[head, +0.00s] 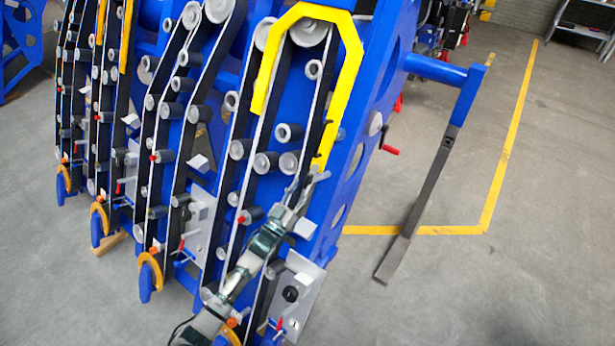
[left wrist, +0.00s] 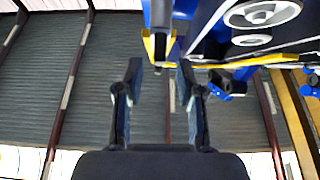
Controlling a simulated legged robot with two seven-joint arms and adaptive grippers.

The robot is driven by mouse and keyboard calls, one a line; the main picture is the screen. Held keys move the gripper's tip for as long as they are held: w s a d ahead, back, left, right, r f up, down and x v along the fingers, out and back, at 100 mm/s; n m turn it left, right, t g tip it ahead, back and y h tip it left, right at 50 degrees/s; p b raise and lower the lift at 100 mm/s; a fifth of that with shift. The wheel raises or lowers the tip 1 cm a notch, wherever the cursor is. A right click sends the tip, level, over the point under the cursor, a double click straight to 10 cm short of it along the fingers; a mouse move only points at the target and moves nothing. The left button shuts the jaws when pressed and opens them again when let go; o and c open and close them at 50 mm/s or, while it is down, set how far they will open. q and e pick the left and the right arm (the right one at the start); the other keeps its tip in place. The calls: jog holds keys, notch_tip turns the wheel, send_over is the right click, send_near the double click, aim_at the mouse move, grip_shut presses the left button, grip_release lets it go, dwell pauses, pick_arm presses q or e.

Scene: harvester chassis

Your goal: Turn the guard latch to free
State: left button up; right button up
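A yellow guard (head: 345,45) curves over the top of the nearest belt row, on the blue harvester chassis (head: 385,60). My left gripper (head: 312,178) is at the lower end of the guard's right leg. In the left wrist view its two fingers (left wrist: 160,70) stand apart with nothing clearly between them. A yellow part (left wrist: 160,45) shows just beyond the fingertips. No part can be clearly told as the guard latch; my gripper may hide it. A red-ended handle (head: 388,150) sticks out of the chassis side, right of the gripper. My right gripper is not in view.
Rollers and belts (head: 180,110) fill the chassis to the left of my arm. A grey plate with a black knob (head: 291,294) lies below the gripper. A blue arm with a dark bar (head: 430,190) stands out at the right.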

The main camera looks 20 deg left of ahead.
aim_at(306, 182)
pick_arm(q)
jog(key=x, duration=0.4)
grip_shut()
